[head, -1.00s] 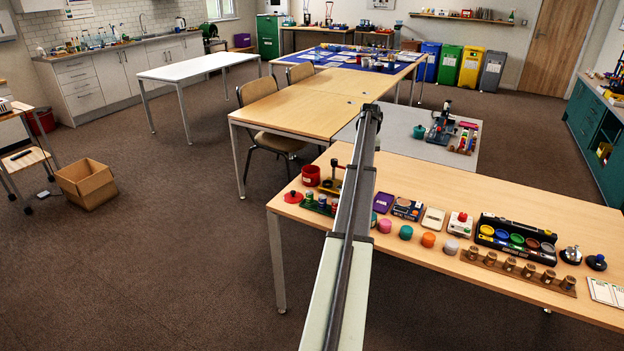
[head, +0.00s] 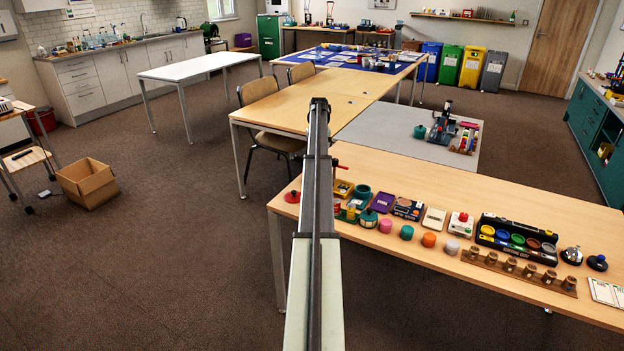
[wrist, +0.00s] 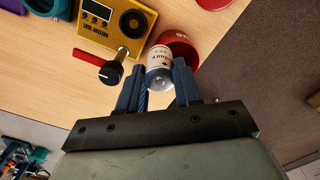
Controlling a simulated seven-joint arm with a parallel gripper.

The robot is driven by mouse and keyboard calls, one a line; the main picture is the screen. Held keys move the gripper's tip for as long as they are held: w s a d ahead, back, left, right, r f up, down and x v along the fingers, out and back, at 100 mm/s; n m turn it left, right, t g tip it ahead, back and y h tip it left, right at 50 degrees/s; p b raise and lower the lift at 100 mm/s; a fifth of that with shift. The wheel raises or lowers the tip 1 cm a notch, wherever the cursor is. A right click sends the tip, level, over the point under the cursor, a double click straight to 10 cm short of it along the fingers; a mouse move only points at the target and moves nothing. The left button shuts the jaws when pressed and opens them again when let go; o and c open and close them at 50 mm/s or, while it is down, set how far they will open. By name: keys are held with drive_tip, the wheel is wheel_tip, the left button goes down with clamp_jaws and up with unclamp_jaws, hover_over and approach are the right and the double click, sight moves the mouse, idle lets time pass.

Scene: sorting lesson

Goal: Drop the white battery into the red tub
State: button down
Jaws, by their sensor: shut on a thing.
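The white battery (wrist: 160,67) is between the blue fingers of my gripper (wrist: 158,82) in the wrist view, and the gripper is shut on it. The red tub (wrist: 190,50) lies just beyond the battery, and the battery's far end overlaps the tub's opening in the picture. I cannot tell whether that end is above the opening or inside it. In the head view my arm hides the gripper, the battery and the red tub.
A yellow battery tester (wrist: 143,22) and a black knob with a red lever (wrist: 110,73) are left of the battery. A red lid (head: 292,197) lies near the table's left edge. A teal tub (head: 362,192) and a purple tray (head: 383,203) stand right of my arm.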

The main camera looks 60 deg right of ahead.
drive_tip(key=w+d+m, duration=0.1)
drive_tip(key=w, duration=0.1)
drive_tip(key=w+d+m, duration=0.1)
drive_tip(key=w+d, duration=0.1)
drive_tip(key=shift+d, duration=0.25)
drive_tip(key=shift+f, duration=3)
drive_tip(key=c, duration=0.7)
unclamp_jaws()
drive_tip(key=shift+r, duration=0.1)
wheel_tip(320, 180, up, 14)
drive_tip(key=shift+f, duration=0.2)
